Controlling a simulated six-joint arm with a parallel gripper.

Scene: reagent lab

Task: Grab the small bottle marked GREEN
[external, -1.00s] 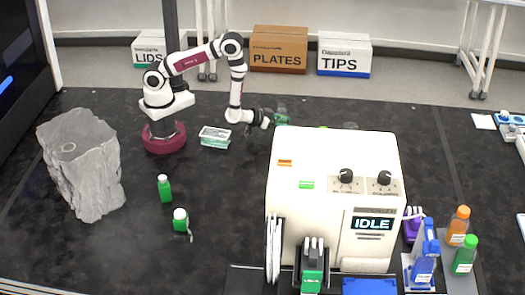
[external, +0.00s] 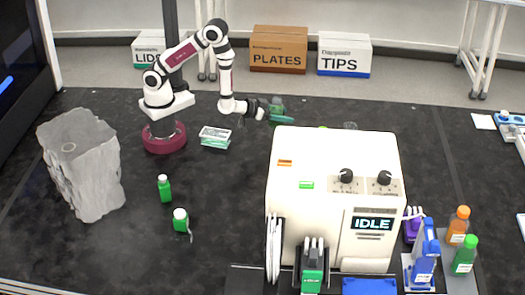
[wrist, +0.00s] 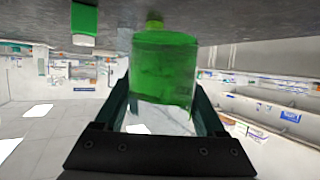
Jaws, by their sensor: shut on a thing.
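My gripper (external: 277,111) is behind the white machine's left side, shut on a translucent green bottle (external: 278,102). In the wrist view the bottle (wrist: 165,65) fills the space between the dark fingers, and its lower part there looks clear. A yellow-green piece shows at its upper end; I cannot tell whether it is its cap. No marking on the bottle is readable. Two small green bottles with white caps, one further back (external: 165,190) and one nearer (external: 180,221), stand on the dark bench. One green white-capped bottle (wrist: 84,20) shows at the upper left of the wrist view.
The white machine (external: 310,200) reading IDLE stands right of centre. A grey rock (external: 85,170) stands at the left, and a small clear box (external: 214,138) near my base. An orange bottle (external: 457,226) and a larger green bottle (external: 464,256) stand at the right.

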